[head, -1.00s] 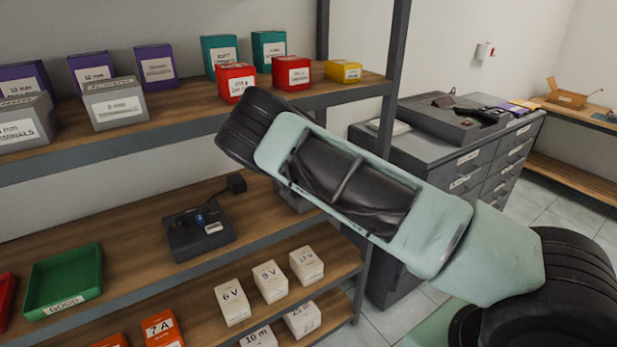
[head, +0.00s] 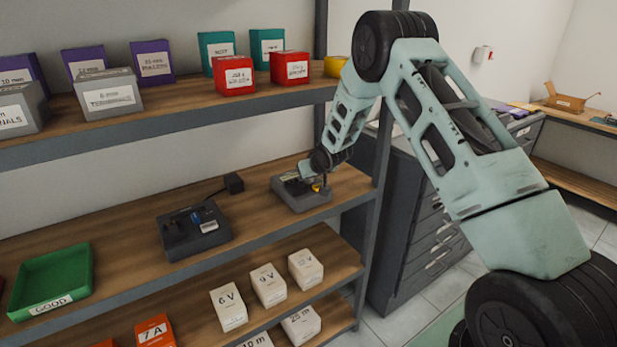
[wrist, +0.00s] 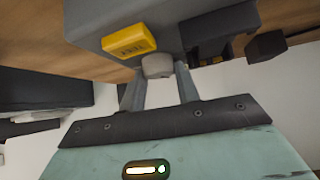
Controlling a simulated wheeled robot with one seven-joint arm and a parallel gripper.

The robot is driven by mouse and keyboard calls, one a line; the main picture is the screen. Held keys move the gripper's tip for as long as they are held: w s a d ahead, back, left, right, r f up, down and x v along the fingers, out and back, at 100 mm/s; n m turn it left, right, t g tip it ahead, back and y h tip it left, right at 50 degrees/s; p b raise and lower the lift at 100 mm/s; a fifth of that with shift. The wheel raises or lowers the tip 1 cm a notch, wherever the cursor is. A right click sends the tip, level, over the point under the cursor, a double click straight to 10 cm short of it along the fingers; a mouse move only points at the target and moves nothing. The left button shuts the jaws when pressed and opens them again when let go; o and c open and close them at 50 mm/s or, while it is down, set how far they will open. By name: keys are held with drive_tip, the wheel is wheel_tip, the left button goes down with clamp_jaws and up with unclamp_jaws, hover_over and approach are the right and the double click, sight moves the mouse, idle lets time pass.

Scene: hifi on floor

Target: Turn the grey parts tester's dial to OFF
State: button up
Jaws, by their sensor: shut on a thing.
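The grey parts tester (head: 302,200) sits at the right end of the middle shelf board. In the wrist view, its grey body (wrist: 105,18) fills the top, with a yellow labelled block (wrist: 129,40) on its face. The pale round dial (wrist: 158,65) sits beside the yellow block, between my two fingers. My gripper (wrist: 160,78) is shut on the dial. In the head view, my gripper (head: 308,174) is above the tester and hides part of its top. The dial's marks and its setting cannot be read.
A darker device (head: 195,232) with a small black block behind it stands left on the same board. A green tray (head: 52,285) lies further left. White boxes (head: 268,285) stand below; the upper shelf (head: 200,115) with several boxes is close above. A shelf post (head: 385,140) stands right.

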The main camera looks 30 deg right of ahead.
drive_tip(key=n+y+p, duration=0.2)
drive_tip(key=p, duration=0.1)
drive_tip(key=shift+d+r+n, duration=0.2)
drive_tip(key=shift+d+n, duration=0.05)
drive_tip(key=shift+n, duration=0.15)
drive_tip(key=shift+f+n+y+p, duration=0.1)
drive_tip(key=shift+n+y+p, duration=0.35)
drive_tip(key=shift+p, duration=0.4)
drive_tip(key=shift+f+n, duration=0.1)
drive_tip(key=shift+n, duration=0.15)
drive_tip(key=o, duration=1)
drive_tip(key=shift+f, duration=0.1)
drive_tip(key=shift+a, duration=0.1)
